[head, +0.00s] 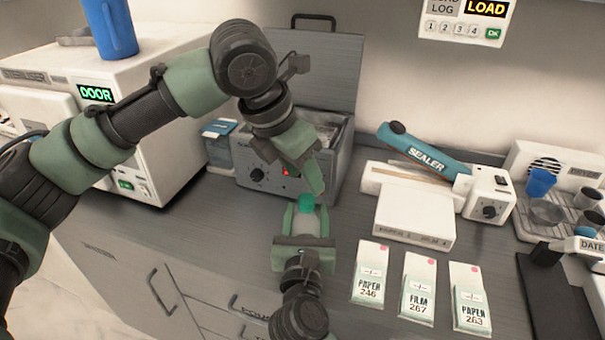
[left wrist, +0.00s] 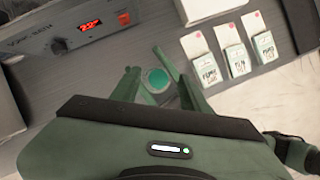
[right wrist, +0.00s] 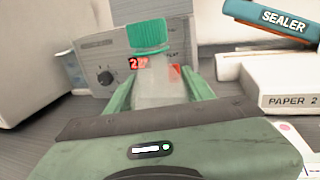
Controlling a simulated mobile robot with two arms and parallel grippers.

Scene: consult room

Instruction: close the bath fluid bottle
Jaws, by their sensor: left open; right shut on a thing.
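The bath fluid bottle (head: 306,222) is a pale translucent bottle with a green cap (head: 307,202) on top. My right gripper (head: 306,228) is shut on its body and holds it upright at the counter's front part. In the right wrist view the bottle (right wrist: 160,88) stands between the fingers, and the ribbed green cap (right wrist: 148,36) sits on its neck; how tightly cannot be told. My left gripper (head: 307,184) is open and points down just above the cap. The left wrist view shows the cap (left wrist: 158,80) from above, between the two finger ends.
The water bath (head: 272,180), lid up, stands behind the bottle. To the right are the sealer (head: 425,155), a white box (head: 415,217) and paper and film packs (head: 370,272). A white door unit (head: 165,120) stands at left. Grey counter (head: 215,230) is bare at left.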

